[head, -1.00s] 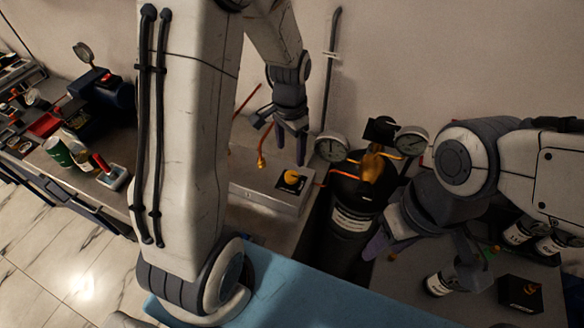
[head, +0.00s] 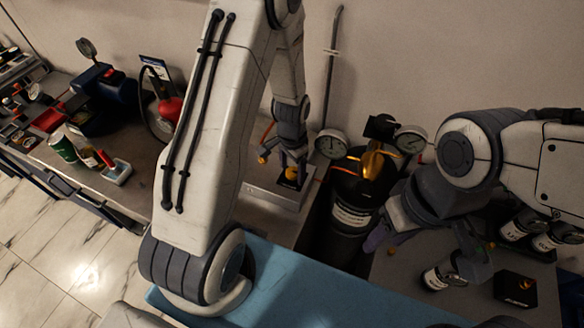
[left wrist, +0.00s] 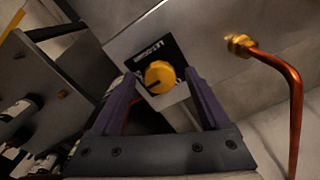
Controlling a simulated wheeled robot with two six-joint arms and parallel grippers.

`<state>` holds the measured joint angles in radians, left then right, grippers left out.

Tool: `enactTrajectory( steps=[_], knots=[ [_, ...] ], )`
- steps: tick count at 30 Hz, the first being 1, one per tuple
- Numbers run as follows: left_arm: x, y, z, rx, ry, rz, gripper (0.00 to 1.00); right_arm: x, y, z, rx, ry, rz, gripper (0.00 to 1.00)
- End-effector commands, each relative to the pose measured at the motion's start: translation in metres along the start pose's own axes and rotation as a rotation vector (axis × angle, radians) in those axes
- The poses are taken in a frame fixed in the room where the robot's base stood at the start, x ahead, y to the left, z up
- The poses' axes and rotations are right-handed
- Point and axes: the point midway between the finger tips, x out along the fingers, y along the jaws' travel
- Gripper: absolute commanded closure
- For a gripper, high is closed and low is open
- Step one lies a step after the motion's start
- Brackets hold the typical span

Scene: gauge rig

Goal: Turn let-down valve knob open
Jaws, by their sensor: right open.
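The let-down valve knob is a round orange-yellow knob (head: 291,174) on a black label plate on top of a grey box. In the left wrist view the knob (left wrist: 160,77) shows between the tips of the two purple fingers. My left gripper (head: 293,163) points down over it and is open, with a finger on each side in the picture. I cannot tell whether the fingers touch the knob. My right gripper (head: 422,246) is open and empty, low over the right bench, away from the knob.
A black cylinder (head: 352,212) with two gauges and a brass fitting stands right of the box. A copper tube (left wrist: 292,100) with a brass nut lies close to the left gripper. Labelled bottles (head: 438,275) and a black box (head: 517,288) are at right.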

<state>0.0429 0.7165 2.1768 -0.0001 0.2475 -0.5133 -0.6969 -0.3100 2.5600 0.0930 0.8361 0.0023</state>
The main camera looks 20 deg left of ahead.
Motion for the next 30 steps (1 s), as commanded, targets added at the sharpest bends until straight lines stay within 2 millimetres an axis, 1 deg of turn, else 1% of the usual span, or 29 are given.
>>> enactTrajectory(
  steps=[1,2,3,5,6,12,17,23,30],
  knots=[
    [-0.0001,0.0,0.0,0.0,0.0,0.0,0.36,0.0,0.0,0.0,0.0,0.0,0.0,0.5],
    [-0.0002,0.0,0.0,0.0,0.0,0.0,0.47,0.0,0.0,0.0,0.0,0.0,0.0,0.5],
    [-0.0002,0.0,0.0,0.0,0.0,0.0,0.63,0.0,0.0,0.0,0.0,0.0,0.0,0.5],
    [-0.0003,0.0,0.0,0.0,0.0,0.0,0.85,0.0,0.0,0.0,0.0,0.0,0.0,0.5],
    [-0.0003,0.0,0.0001,0.0,0.0,0.0,1.0,0.0,0.0,0.0,0.0,0.0,0.0,0.5],
    [-0.0004,0.0,0.0001,-0.008,0.0,0.0,1.0,0.0002,0.0,0.0,0.0,0.0,0.0,0.5],
    [-0.0003,0.0001,0.0001,-0.05,0.0,0.0,1.0,0.0011,0.0001,0.0001,0.0,0.0,0.0,0.5],
    [-0.0002,0.0003,0.0,-0.168,0.0,0.0,1.0,0.0032,0.0002,0.0002,0.001,0.0,0.0,0.5],
    [-0.0001,0.0008,0.0001,-0.384,-0.001,0.0,1.0,0.0064,0.0005,0.0003,0.001,0.0,0.0,0.5]
  ],
)
